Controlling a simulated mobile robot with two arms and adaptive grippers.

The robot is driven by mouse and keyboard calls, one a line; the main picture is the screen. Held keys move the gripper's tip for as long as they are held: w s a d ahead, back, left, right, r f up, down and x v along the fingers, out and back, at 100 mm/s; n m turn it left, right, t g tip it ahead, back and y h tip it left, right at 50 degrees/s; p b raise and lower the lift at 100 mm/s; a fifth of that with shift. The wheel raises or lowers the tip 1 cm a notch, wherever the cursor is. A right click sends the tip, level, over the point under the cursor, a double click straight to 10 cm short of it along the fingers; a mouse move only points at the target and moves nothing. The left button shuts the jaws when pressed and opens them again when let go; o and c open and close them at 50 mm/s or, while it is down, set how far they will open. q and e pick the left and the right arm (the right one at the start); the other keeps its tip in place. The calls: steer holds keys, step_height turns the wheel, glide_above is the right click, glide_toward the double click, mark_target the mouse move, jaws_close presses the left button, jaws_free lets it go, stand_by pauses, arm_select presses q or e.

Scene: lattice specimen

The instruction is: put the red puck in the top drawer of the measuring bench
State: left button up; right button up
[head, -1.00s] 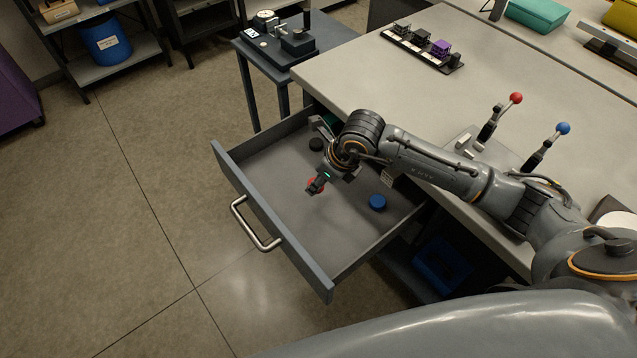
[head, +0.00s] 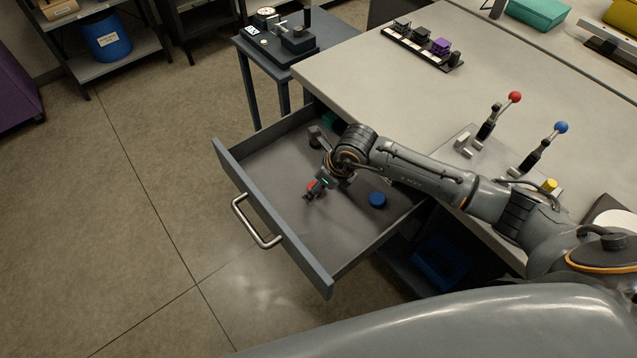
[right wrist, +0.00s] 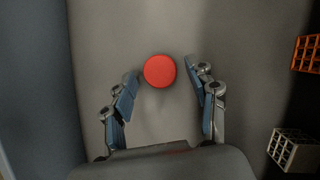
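The measuring bench's top drawer (head: 275,258) is pulled open in the head view. My right gripper (head: 309,194) is inside the drawer, pointing down. The red puck (right wrist: 160,71) shows whole in the right wrist view, between and slightly beyond the two fingertips (right wrist: 162,73). The fingers are spread, with a gap on each side of the puck. In the head view the red puck (head: 313,186) is partly hidden by the gripper. It appears to lie on the drawer floor. My left gripper is in neither view.
A blue puck (head: 377,199) lies in the drawer, right of my gripper. A green thing (head: 329,119) sits at the drawer's back. Orange (right wrist: 308,54) and white (right wrist: 293,150) lattice pieces show in the wrist view. Two levers, red-knobbed (head: 514,97) and blue-knobbed (head: 561,127), stand on the bench.

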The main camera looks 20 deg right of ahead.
steer(key=shift+r, duration=0.25)
steer(key=v, duration=1.1)
steer(key=shift+s+r+b, duration=0.15)
steer(key=shift+r+b, duration=0.2)
steer(key=shift+b, duration=0.05)
steer(key=shift+d, duration=0.15)
